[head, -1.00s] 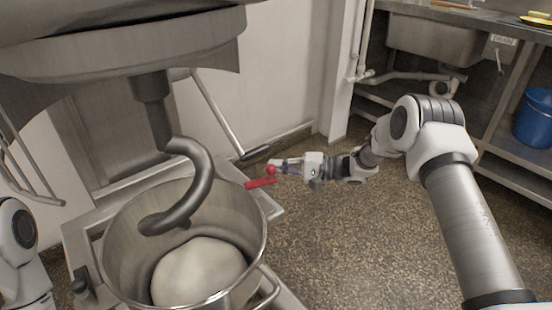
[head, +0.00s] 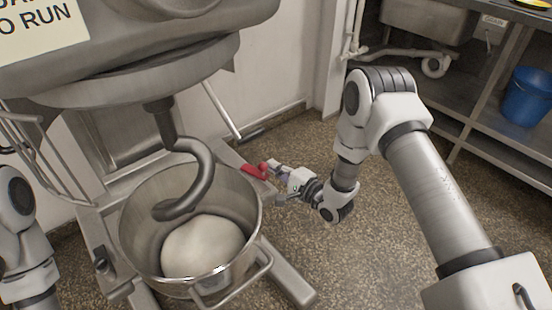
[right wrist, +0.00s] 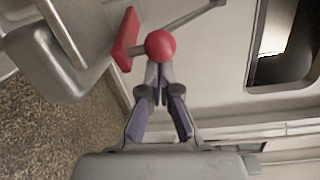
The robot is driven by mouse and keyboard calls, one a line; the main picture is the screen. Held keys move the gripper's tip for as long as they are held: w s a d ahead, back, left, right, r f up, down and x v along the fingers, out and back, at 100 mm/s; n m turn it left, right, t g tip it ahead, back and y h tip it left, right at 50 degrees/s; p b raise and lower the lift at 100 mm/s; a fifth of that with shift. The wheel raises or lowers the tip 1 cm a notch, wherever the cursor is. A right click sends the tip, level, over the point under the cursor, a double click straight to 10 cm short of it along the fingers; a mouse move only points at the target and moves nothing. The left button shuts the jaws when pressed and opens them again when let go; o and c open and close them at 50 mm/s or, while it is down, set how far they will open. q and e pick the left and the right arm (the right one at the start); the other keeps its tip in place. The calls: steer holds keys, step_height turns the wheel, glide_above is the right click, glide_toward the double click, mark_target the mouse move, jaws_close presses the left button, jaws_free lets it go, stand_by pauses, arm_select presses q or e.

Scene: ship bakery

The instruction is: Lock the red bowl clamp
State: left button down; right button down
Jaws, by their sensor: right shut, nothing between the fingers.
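The red bowl clamp (head: 251,171) is a flat red lever with a round red knob (head: 263,168), on the mixer's frame right of the bowl. In the right wrist view the red lever (right wrist: 125,40) stands left of the knob (right wrist: 160,45). My right gripper (head: 274,168) is at the knob, its fingers shut with nothing between them. In the right wrist view the fingertips (right wrist: 158,76) end right at the knob; whether they touch it I cannot tell. The steel bowl (head: 133,240) sits under the hook. My left gripper is out of view; only its arm shows.
A dough hook (head: 195,190) reaches down into the bowl, above pale dough (head: 202,246). The mixer head (head: 180,50) overhangs it. A steel bench with a blue bucket (head: 527,97) stands at the right. The speckled floor (head: 330,260) right of the mixer is clear.

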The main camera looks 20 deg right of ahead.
mark_target(263, 173)
steer(key=shift+s+a, duration=0.65)
steer(key=shift+a, duration=0.05)
steer(key=shift+s+a+f+p, duration=0.2)
steer(key=shift+s+a+p, duration=0.15)
steer(key=shift+a+p, duration=0.1)
steer(key=shift+s+a+f, duration=0.1)
steer(key=shift+s+d+f, duration=0.1)
steer(key=shift+s+d, duration=0.1)
steer(key=shift+s, duration=0.15)
steer(key=d+v, duration=0.1)
steer(key=v, duration=1)
steer(key=shift+w+r, duration=0.2)
steer(key=shift+r, duration=0.05)
